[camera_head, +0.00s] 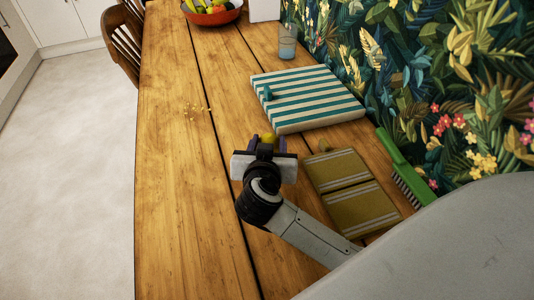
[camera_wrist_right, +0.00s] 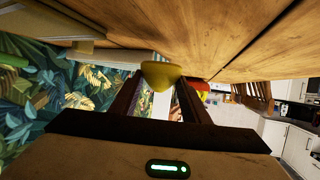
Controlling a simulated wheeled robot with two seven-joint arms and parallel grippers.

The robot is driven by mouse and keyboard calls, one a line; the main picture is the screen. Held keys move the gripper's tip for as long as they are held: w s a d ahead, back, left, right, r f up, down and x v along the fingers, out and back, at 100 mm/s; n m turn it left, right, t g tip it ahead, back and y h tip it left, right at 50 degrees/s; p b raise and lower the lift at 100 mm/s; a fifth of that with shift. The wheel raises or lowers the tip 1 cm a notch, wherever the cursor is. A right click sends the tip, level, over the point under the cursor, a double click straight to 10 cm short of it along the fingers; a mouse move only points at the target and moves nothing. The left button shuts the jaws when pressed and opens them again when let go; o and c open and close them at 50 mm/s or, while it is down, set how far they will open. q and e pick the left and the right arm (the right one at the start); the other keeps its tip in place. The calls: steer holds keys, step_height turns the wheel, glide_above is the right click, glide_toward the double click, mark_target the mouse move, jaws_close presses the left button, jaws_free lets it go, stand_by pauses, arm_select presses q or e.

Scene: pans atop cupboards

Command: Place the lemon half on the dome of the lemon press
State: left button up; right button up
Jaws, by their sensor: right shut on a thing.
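The lemon half (camera_head: 267,138) is yellow and shows just past the fingertips of my right gripper (camera_head: 267,146). In the right wrist view the lemon half (camera_wrist_right: 162,72) sits between the tips of the two dark fingers, which are shut on it. The gripper is over the wooden table, short of the striped block. I cannot make out a lemon press for certain. A small teal object (camera_head: 267,93) lies at the left edge of the striped block; I cannot tell what it is. My left gripper is not in view.
A teal-and-white striped block (camera_head: 310,98) lies ahead. An olive folded cloth (camera_head: 350,188) and green brush (camera_head: 404,165) are on the right by the patterned wall. A glass (camera_head: 287,43) and fruit bowl (camera_head: 212,15) stand farther back.

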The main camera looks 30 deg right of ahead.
step_height(320, 180, down, 4)
steer(key=shift+r+b, duration=0.1)
steer(key=shift+b, duration=0.45)
steer(key=o, duration=1)
steer(key=shift+o, duration=0.2)
